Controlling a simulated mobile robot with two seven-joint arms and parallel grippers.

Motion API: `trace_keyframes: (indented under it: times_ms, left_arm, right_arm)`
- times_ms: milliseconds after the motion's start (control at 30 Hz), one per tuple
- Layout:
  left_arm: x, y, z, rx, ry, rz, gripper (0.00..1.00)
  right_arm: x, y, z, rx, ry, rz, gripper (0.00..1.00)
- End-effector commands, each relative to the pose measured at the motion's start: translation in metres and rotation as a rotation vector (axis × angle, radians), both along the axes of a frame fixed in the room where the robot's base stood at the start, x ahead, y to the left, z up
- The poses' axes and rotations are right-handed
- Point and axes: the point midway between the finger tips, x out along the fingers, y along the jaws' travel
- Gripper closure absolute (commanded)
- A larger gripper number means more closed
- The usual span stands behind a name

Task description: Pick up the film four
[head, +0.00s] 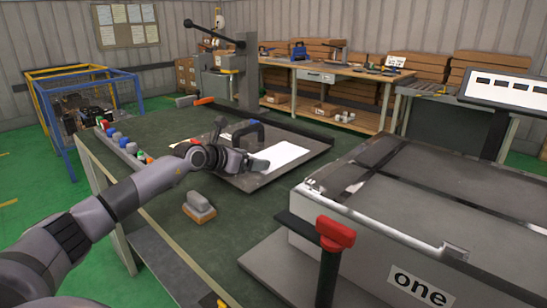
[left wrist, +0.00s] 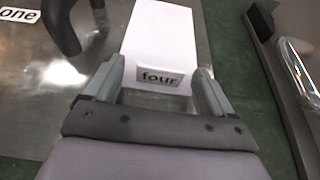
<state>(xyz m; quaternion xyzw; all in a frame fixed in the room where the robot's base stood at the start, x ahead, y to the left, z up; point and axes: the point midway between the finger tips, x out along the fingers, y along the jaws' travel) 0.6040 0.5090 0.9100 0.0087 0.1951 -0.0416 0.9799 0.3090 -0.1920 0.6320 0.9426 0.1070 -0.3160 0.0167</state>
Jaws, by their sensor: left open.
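The film four is a white rectangular sheet (head: 281,157) lying flat on a grey metal plate (head: 313,147) in the head view. In the left wrist view the white film (left wrist: 165,40) shows with a "four" label (left wrist: 160,78) at its near end. My left gripper (left wrist: 160,82) is open, with one finger on each side of the labelled end. In the head view my left gripper (head: 258,165) is at the near left end of the film. I cannot tell whether the fingers touch the film or the plate. My right gripper is not in view.
A dark curved handle (left wrist: 62,25) stands on the plate close to my left gripper. A large grey box labelled "one" (head: 420,284) with a red-topped lever (head: 335,233) is at the right. A small sanding-block-like object (head: 199,208) lies on the green table in front.

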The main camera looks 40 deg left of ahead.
Motion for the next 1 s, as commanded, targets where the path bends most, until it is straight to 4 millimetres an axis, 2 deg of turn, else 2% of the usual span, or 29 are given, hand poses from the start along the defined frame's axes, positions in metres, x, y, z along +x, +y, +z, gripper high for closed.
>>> trace_keyframes:
  times_ms: [67,100,267,300,567,733,867,1000]
  left_arm:
    - [0.0,0.0,0.0,0.0,0.0,0.0,0.15]
    - [0.0,0.0,0.0,0.0,0.0,0.0,0.18]
    - [0.0,0.0,0.0,0.0,0.0,0.0,0.7]
    - [0.0,0.0,0.0,0.0,0.0,0.0,0.74]
    - [0.0,0.0,0.001,0.0,-0.001,0.0,0.75]
    - [0.0,0.0,0.009,-0.001,-0.002,-0.001,0.75]
    - [0.0,0.0,0.026,0.0,-0.005,-0.001,0.75]
    - [0.0,0.0,0.057,0.0,-0.008,0.0,0.75]
  right_arm:
    - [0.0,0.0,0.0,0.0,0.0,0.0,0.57]
    - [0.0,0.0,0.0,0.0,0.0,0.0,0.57]
    - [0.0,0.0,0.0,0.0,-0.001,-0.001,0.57]
    - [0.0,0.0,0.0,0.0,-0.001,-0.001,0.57]
    - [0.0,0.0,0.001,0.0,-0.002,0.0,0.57]
    - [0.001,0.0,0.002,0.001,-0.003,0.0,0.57]
    - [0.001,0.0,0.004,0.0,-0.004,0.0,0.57]
    - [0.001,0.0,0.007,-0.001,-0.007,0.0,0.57]
